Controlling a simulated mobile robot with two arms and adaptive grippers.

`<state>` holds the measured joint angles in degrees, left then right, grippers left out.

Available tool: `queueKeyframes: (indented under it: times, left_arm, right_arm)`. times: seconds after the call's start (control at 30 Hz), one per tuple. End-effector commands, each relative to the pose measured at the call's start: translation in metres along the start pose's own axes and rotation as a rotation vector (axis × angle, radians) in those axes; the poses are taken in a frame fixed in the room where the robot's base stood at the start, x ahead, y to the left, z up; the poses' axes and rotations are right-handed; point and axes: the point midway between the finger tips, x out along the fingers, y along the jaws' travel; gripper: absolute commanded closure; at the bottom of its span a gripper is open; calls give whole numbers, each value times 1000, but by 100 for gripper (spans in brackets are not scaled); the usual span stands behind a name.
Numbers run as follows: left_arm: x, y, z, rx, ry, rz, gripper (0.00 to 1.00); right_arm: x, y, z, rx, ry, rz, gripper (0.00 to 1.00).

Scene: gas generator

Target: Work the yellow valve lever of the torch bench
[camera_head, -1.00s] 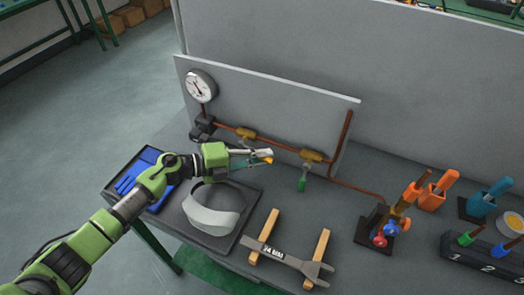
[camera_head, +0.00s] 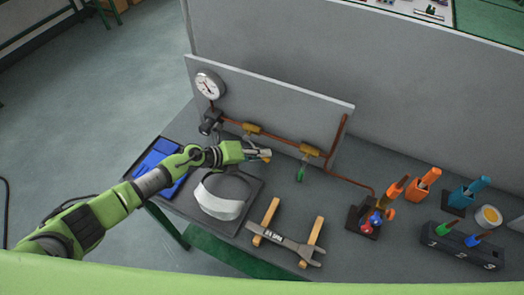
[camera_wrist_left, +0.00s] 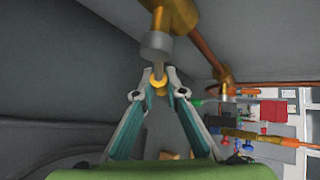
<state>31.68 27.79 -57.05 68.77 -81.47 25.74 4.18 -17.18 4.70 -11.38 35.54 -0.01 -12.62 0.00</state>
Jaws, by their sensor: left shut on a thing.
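The yellow valve lever (camera_wrist_left: 159,84) sits below a grey stem and brass valve body (camera_wrist_left: 175,12) in the left wrist view. My left gripper (camera_wrist_left: 160,82) is shut on its yellow end, one fingertip on each side. In the head view my left gripper (camera_head: 262,155) is in front of and just below the left brass valve (camera_head: 252,128) on the copper pipe. A bit of yellow shows at its fingertips; most of the lever is hidden there. My right gripper is not in view.
A second brass valve (camera_head: 310,150) with a hanging green handle (camera_head: 300,174) is to the right. A pressure gauge (camera_head: 209,84) is on the back panel (camera_head: 290,105). Below my arm are a grey-white visor (camera_head: 222,196) and blue gloves (camera_head: 160,165).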

Motion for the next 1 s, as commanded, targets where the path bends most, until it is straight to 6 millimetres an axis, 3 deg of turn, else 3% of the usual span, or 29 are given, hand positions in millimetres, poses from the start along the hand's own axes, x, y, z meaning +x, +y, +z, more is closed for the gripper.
queueKeyframes:
  times: [0.3, 0.33, 0.4, 0.77, 1.0]
  left_arm:
    - [0, 0, 0, 0, -1, 1, 100]
    - [0, 0, 0, 0, -1, 1, 81]
    - [0, 0, 0, 0, -1, 0, 71]
    - [-3, 1, 0, 1, -1, 1, 71]
    - [-36, 2, 1, 3, -2, 3, 71]
  right_arm:
    - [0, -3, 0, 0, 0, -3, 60]
    - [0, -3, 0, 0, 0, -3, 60]
    - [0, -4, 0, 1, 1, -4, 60]
    - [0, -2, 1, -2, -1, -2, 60]
    - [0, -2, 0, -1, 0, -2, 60]
